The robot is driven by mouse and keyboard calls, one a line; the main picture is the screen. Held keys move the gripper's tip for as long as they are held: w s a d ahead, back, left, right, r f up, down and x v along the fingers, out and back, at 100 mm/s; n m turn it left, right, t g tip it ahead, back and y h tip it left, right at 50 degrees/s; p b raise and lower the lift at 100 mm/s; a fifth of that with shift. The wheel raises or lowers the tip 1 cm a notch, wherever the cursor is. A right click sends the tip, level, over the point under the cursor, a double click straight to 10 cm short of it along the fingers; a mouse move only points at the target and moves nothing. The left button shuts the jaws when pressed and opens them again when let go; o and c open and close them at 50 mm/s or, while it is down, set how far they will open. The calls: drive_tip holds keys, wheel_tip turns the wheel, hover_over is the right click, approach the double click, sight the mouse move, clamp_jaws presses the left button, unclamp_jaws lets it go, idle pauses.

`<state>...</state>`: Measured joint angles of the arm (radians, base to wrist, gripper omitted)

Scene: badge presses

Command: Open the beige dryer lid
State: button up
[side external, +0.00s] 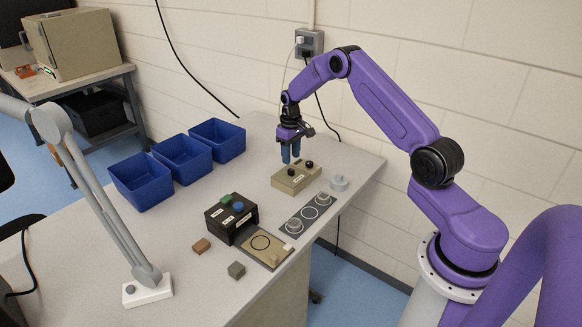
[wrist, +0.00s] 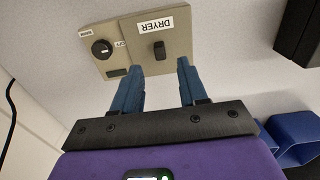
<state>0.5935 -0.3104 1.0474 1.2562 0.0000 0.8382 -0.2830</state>
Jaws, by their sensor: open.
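The beige dryer (side external: 291,184) is a low box on the grey table, below my gripper. In the wrist view its lid (wrist: 177,38) lies flat and looks shut. The lid carries a "DRYER" label and a small upright black handle (wrist: 159,50). Beside the lid is a round black knob (wrist: 101,48) with small labels. My gripper (side external: 291,158) points down just above the dryer with its blue fingers apart. In the wrist view the gripper (wrist: 158,70) is open and empty, its fingertips to either side of the handle's line and short of it; contact is not visible.
A black press (side external: 222,225) with green and blue tops stands nearer the camera, next to a beige plate (side external: 270,262). A dark panel (side external: 298,228) with round parts lies right of it. Blue bins (side external: 143,184) line the table's back left. A grey lamp arm (side external: 98,190) rises at left.

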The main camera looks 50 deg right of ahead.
sight(291, 170)
drive_tip(key=shift+f, duration=2.7)
drive_tip(key=shift+c, duration=0.3)
